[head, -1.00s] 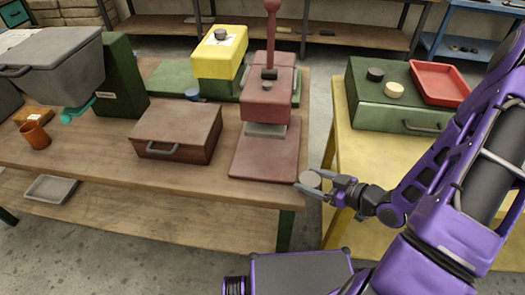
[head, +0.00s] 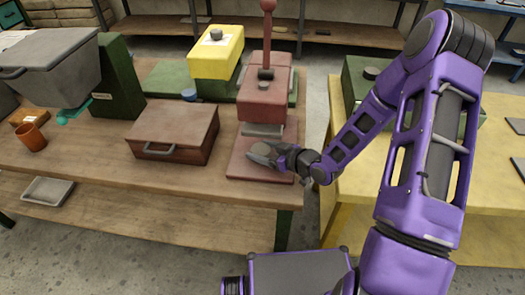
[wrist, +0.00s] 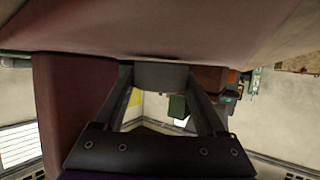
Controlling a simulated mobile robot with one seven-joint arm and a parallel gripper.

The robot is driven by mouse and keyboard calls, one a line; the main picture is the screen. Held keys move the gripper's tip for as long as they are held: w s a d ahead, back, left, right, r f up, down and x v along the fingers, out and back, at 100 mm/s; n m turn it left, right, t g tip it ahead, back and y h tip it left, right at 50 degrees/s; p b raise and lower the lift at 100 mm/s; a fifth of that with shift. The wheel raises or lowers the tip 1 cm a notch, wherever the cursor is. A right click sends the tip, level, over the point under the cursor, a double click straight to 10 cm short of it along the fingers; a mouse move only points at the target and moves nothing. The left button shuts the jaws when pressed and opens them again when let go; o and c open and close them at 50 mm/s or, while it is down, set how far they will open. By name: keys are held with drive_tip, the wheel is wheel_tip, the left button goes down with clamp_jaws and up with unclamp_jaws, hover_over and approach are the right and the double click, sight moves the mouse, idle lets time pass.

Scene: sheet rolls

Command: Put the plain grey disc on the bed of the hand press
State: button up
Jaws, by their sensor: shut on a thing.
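The red hand press (head: 265,100) stands on the wooden bench, with a flat dark red bed (head: 240,171) at its front. My gripper (head: 262,152) is over the front part of that bed, just in front of the press head. It is shut on the plain grey disc, which shows between the two fingertips in the wrist view (wrist: 161,75). In the head view the fingers partly cover the disc, and I cannot tell whether it touches the bed. Dark red surfaces of the press fill the top and left of the wrist view.
A brown lidded box (head: 173,131) stands left of the press. A yellow block (head: 215,58) is behind it, and a grey hopper (head: 50,65) is at the far left. My arm crosses the yellow table (head: 480,185) and partly hides a green box (head: 357,77).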

drive_tip(key=shift+d+f, duration=0.15)
drive_tip(key=shift+f, duration=0.05)
drive_tip(key=shift+f, duration=0.15)
drive_tip(key=o, duration=1.3)
drive_tip(key=shift+o, duration=0.2)
drive_tip(key=shift+r, duration=0.2)
drive_tip(key=v, duration=1.2)
drive_tip(key=shift+p, duration=0.4)
